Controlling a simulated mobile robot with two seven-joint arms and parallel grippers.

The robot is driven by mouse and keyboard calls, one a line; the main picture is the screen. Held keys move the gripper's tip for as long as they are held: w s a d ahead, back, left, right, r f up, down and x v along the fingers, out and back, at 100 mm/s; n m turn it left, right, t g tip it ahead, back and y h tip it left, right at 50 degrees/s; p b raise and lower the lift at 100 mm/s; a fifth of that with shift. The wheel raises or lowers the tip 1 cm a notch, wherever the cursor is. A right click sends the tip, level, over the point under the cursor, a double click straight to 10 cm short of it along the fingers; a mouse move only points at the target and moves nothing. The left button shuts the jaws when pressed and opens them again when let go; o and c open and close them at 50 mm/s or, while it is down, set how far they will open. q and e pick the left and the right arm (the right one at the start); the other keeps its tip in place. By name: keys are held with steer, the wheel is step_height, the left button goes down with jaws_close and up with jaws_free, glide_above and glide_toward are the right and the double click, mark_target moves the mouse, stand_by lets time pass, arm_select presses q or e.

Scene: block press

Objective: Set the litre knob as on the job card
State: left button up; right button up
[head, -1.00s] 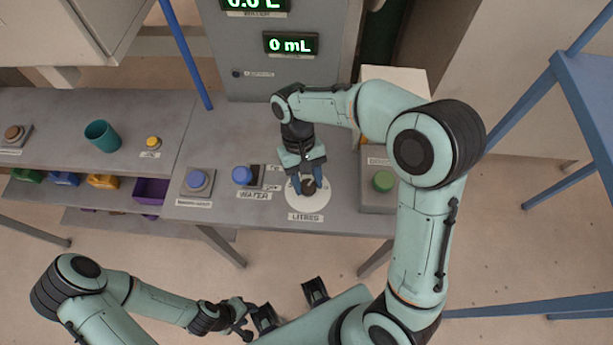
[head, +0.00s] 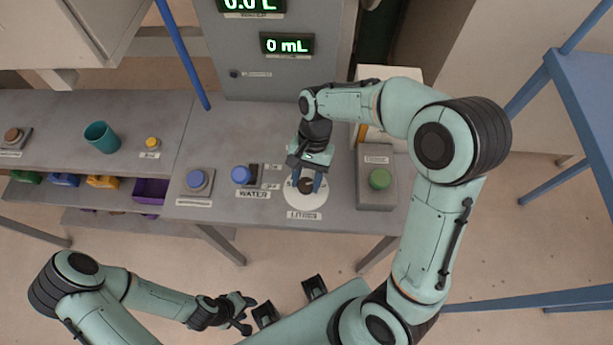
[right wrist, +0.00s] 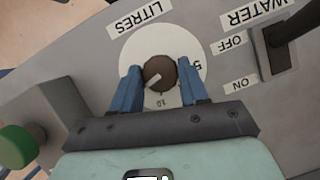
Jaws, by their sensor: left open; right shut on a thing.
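The litre knob (right wrist: 160,74) is a round brown knob on a white dial (right wrist: 132,50) labelled LITRES. In the right wrist view its pale pointer mark points down and left, left of the printed 10; a 5 shows at the right of the dial, partly hidden by a finger. My right gripper (head: 306,182) is shut on the knob, with a blue finger on each side of it; it also shows in the right wrist view (right wrist: 155,90). My left gripper (head: 246,314) is open and empty, low in front of the bench. I cannot make out a job card.
The displays read 0.0 L (head: 252,5) and 0 mL (head: 287,45). A blue-knobbed WATER switch (head: 242,175) and a blue button (head: 196,180) sit left of the dial. A green button (head: 380,179) stands on a grey box to the right. A teal cup (head: 102,137) is further left.

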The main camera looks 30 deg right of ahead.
stand_by(0.5)
steer(key=o, duration=1)
steer(key=shift+o, duration=0.2)
arm_select(q)
steer(key=w+r+p, duration=0.2)
steer(key=shift+r, duration=0.4)
arm_select(e)
steer(key=v, duration=1.3)
steer(key=shift+r, duration=0.25)
arm_select(q)
steer(key=shift+s, duration=0.1)
